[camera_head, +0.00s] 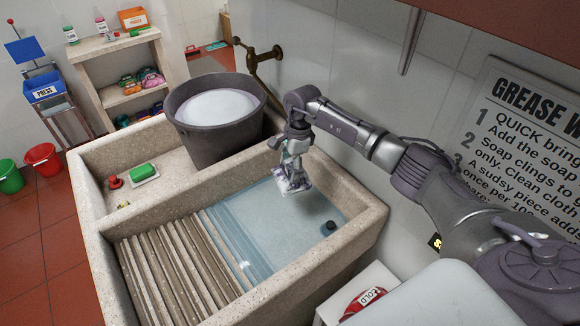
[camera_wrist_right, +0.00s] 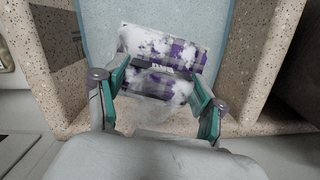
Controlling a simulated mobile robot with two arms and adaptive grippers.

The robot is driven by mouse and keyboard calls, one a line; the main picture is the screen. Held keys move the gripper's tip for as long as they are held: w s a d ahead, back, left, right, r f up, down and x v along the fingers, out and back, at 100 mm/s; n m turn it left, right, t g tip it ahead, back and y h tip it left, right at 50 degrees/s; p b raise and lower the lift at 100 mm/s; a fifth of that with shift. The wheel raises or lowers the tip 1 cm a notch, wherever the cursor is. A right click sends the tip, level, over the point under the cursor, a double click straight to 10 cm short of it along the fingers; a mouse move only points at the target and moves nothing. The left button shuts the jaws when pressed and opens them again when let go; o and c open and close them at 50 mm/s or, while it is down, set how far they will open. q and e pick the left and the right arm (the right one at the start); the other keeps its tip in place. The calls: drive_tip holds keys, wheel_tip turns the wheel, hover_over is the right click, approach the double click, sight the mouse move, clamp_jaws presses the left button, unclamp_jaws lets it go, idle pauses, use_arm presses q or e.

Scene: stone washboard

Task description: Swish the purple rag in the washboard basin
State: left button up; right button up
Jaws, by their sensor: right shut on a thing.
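The purple rag (camera_head: 293,184) hangs from my right gripper (camera_head: 292,165) over the water of the washboard basin (camera_head: 360,222). In the right wrist view the rag (camera_wrist_right: 165,50) is purple and grey checked, with white suds over much of it. The right gripper's green fingers (camera_wrist_right: 160,85) are shut on the rag's near part. I cannot tell whether the rag's lower edge touches the water. The blue water (camera_head: 285,235) fills the basin's right part, and stone ridges (camera_head: 185,265) rise from it at the left. My left gripper is not in view.
A dark bucket of suds (camera_head: 222,115) stands at the basin's back. A dark plug (camera_head: 328,228) sits in the water. A brass tap (camera_head: 262,55) is on the wall.

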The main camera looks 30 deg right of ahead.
wheel_tip(320, 180, down, 18)
drive_tip(key=b, duration=1)
drive_tip(key=shift+f+b, duration=0.55)
drive_tip(key=shift+f, duration=0.1)
drive_tip(key=shift+b, duration=0.3)
